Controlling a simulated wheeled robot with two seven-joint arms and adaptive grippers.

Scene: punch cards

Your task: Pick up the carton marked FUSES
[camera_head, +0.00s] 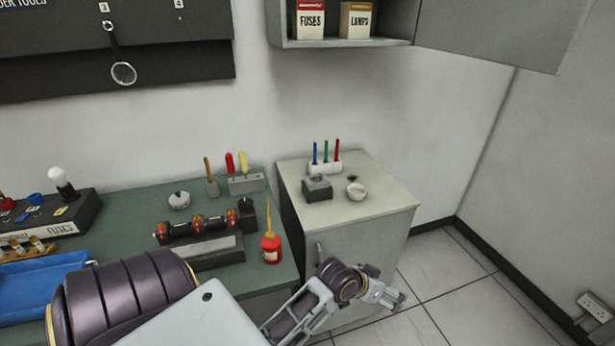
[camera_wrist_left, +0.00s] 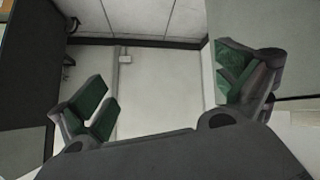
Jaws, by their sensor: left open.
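The carton marked FUSES (camera_head: 310,21), white with a red top, stands upright on the left side of the open wall cabinet (camera_head: 345,43). Its top is cut by the picture's upper edge. A carton marked LAMPS (camera_head: 355,22), with a tan top, stands to its right with a small gap. My left gripper (camera_head: 388,295) is far below the cartons, in front of the low grey cabinet. In the left wrist view its green-padded fingers (camera_wrist_left: 163,85) are wide apart with nothing between them. My right gripper is not in view.
The cabinet door (camera_head: 500,30) is swung open to the right. The low grey cabinet (camera_head: 400,192) carries a pen holder, a small grey box and a white bowl. The green bench (camera_head: 140,200) holds tools and a red oil can (camera_head: 271,249). The wall below the wall cabinet is clear.

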